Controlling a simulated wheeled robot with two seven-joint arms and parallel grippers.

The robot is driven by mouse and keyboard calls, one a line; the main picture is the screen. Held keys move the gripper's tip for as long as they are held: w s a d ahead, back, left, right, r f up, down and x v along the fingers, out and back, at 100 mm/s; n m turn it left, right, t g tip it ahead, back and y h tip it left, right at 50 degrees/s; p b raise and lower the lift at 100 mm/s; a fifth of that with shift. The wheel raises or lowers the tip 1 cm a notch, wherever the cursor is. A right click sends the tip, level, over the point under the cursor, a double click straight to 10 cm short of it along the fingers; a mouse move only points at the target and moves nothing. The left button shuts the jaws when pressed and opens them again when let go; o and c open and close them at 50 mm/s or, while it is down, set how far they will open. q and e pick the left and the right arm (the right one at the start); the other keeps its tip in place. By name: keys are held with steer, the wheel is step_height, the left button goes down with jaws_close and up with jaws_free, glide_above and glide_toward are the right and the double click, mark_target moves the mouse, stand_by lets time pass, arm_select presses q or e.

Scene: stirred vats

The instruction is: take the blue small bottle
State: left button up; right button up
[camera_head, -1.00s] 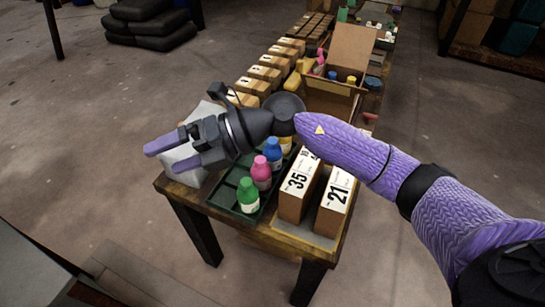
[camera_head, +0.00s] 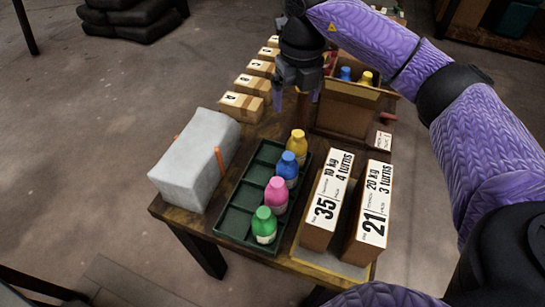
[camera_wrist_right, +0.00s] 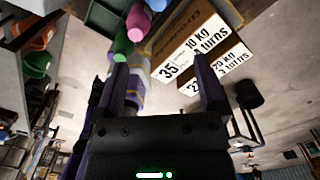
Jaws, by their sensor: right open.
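The blue small bottle (camera_head: 287,168) stands upright in a dark green tray (camera_head: 236,222) on the table, in a row between a yellow bottle (camera_head: 298,142) and a pink bottle (camera_head: 276,194). A green bottle (camera_head: 264,225) stands at the near end of the row. My right gripper (camera_head: 298,94) is beyond the tray's far end, fingers down, apart from the blue bottle. In the right wrist view its two fingers (camera_wrist_right: 160,85) are spread. The pink bottle (camera_wrist_right: 138,22) and green bottle (camera_wrist_right: 123,44) show at the top there. My left gripper is out of view.
A grey block (camera_head: 190,165) lies left of the tray. Small numbered boxes (camera_head: 240,105) line the back left.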

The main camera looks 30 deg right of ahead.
steer(key=b, duration=0.6)
glide_above(289, 156)
steer(key=f, duration=0.9)
steer(key=shift+w+d, duration=0.1)
steer(key=shift+w, duration=0.15)
step_height(289, 156, down, 9)
steer(key=b, duration=0.4)
steer(key=shift+s, duration=0.15)
steer(key=shift+f, duration=0.25)
steer(key=shift+r, duration=0.15)
steer(key=c, duration=1.2)
jaws_close()
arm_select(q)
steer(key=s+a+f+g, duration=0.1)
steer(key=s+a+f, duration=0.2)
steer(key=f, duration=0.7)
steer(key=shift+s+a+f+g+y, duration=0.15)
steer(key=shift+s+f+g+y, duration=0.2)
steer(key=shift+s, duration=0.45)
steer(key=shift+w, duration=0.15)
